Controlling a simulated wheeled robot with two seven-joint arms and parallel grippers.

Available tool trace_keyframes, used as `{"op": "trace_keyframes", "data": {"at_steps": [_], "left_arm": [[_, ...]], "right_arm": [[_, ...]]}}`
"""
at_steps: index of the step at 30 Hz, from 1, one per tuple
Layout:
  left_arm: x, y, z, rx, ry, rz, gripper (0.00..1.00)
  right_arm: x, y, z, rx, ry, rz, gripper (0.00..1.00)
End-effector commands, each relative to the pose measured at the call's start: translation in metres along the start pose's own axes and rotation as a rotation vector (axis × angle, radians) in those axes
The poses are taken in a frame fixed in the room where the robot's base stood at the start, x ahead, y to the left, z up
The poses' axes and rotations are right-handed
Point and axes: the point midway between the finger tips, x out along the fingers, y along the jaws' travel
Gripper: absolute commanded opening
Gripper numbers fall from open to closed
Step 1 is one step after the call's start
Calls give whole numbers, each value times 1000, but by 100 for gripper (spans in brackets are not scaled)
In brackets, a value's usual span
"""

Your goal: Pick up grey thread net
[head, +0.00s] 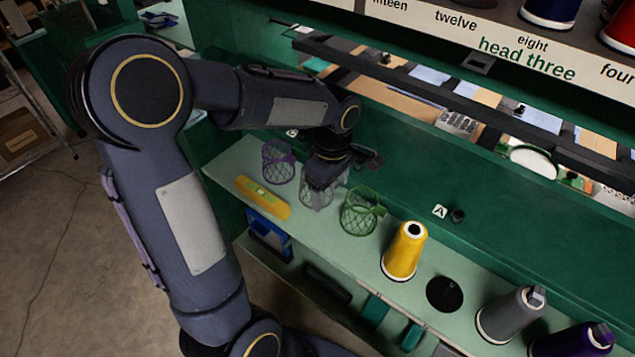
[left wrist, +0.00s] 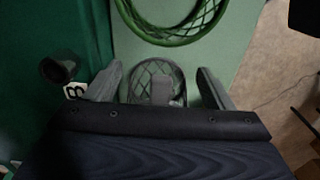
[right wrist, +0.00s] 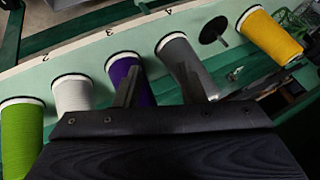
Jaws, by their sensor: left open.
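The grey thread net (head: 316,198) stands on the pale green shelf, between a purple net (head: 278,162) and a green net (head: 360,212). My left gripper (head: 328,172) is over the grey net and hides its upper part in the head view. In the left wrist view, the left gripper (left wrist: 160,84) is open, with one finger on each side of the grey net (left wrist: 158,68). I cannot tell whether the fingers touch it. My right gripper (right wrist: 158,72) is open with nothing held, above thread cones; it is not in the head view.
A yellow level (head: 263,197) lies at the shelf's left. A yellow thread cone (head: 404,252), a black disc (head: 444,294) and a grey cone (head: 510,315) stand to the right. The green back wall with a dark peg (head: 457,216) runs close behind the nets.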

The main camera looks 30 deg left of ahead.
Motion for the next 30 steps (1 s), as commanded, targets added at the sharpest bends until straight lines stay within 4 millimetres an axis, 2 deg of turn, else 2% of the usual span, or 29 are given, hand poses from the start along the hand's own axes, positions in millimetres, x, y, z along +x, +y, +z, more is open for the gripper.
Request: {"op": "trace_keyframes", "data": {"at_steps": [4,5,12,15,26,30], "left_arm": [[0,0,0,0,0,0,75],[0,0,0,1,0,0,73],[0,0,0,1,0,0,41],[0,0,0,1,0,0,31],[-1,0,0,1,0,1,31],[-8,1,0,2,1,2,31]], "right_arm": [[0,0,0,0,0,0,36],[0,0,0,0,0,0,36],[0,0,0,0,0,0,36],[0,0,0,0,0,0,36],[0,0,0,0,0,0,36],[0,0,0,0,0,0,36]]}}
